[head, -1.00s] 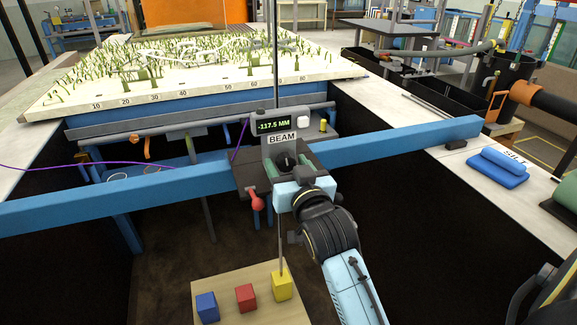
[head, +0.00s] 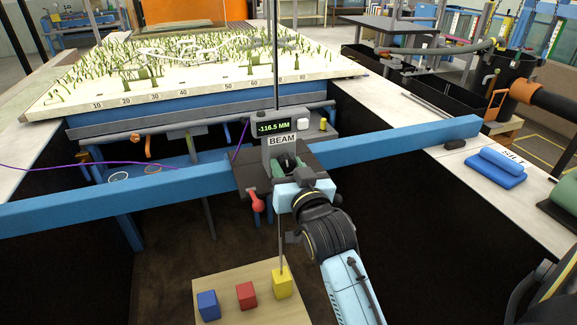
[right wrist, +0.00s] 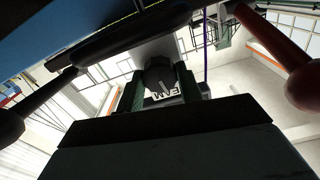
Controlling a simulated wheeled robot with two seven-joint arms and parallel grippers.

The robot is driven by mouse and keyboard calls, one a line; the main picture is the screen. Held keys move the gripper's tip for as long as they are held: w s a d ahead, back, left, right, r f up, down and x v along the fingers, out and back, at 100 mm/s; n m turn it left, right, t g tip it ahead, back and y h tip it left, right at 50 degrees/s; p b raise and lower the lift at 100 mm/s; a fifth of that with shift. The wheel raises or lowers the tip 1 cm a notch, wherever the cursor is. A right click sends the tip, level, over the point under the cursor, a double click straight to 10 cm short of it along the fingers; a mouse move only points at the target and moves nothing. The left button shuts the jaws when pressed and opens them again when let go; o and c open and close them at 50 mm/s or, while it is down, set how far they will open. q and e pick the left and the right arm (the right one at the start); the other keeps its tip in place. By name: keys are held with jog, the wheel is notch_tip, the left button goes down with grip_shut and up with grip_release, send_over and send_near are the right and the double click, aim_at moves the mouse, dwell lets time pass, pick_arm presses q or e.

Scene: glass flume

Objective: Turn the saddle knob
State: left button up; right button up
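The saddle (head: 249,178) sits on the blue beam (head: 120,197) and carries a grey box marked BEAM with a display (head: 274,127) reading -116.5 MM. Its black knob (head: 287,161) with a pale pointer line faces me below the label. My right gripper (head: 286,168) reaches it from the front, with green finger pads on both sides. In the right wrist view the knob (right wrist: 159,75) sits between the two pads, which appear to touch its sides. The fingers partly hide it. My left gripper is in neither view.
A red-knobbed lever (head: 257,200) hangs at the saddle's front left. A thin rod runs down to a yellow block (head: 282,283) on a board, beside red (head: 246,295) and blue (head: 208,306) blocks. Blue pads (head: 497,167) lie on the right ledge.

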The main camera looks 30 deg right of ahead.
jog(key=o, duration=0.4)
jog(key=p+v, duration=0.1)
jog(key=v, duration=1.2)
jog(key=shift+s, duration=0.2)
